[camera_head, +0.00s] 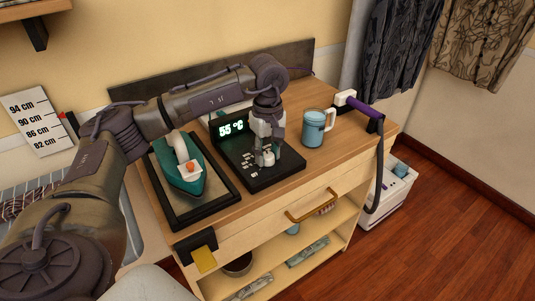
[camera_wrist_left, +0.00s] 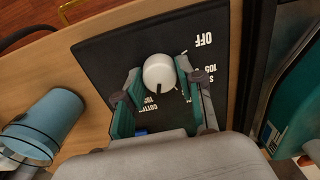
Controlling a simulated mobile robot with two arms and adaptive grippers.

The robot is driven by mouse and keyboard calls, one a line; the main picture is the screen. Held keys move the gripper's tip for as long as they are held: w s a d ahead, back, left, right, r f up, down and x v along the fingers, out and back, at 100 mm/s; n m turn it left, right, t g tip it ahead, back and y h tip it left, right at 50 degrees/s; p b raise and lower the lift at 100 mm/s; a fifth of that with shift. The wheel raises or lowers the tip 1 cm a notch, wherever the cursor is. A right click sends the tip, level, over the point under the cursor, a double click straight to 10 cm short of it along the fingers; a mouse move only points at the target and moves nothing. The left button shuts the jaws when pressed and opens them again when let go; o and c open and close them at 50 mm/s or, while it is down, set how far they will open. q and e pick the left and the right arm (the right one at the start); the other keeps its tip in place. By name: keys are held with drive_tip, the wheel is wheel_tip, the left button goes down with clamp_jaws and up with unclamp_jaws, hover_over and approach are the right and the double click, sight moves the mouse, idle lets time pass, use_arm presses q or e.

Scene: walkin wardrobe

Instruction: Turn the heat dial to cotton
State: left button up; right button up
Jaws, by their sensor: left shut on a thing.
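The heat dial is a white round knob (camera_wrist_left: 159,72) on a black control panel (camera_wrist_left: 100,50). In the wrist view its dark pointer mark faces down the picture. The cotton label (camera_wrist_left: 148,104) lies below and left of the knob, partly hidden; OFF is printed at upper right. My left gripper (camera_wrist_left: 158,82) has its teal-padded fingers on both sides of the knob and is shut on it. In the head view the left gripper (camera_head: 266,157) points down over the panel (camera_head: 283,178). A lit display (camera_head: 232,128) behind it reads 55 °C. My right gripper is not in view.
A teal iron (camera_head: 181,178) rests on a dark-framed pad left of the panel. A blue mug (camera_head: 313,129) stands to the right. A steamer handle (camera_head: 360,106) with a hose lies at the dresser's right end. The brass drawer handle (camera_head: 314,207) sticks out in front.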

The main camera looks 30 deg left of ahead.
sight(268, 155)
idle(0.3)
use_arm(q)
drive_tip(key=o, duration=1.1)
drive_tip(key=shift+o, duration=0.2)
drive_tip(key=shift+r, duration=0.15)
wheel_tip(268, 155, up, 12)
drive_tip(key=shift+f, duration=0.2)
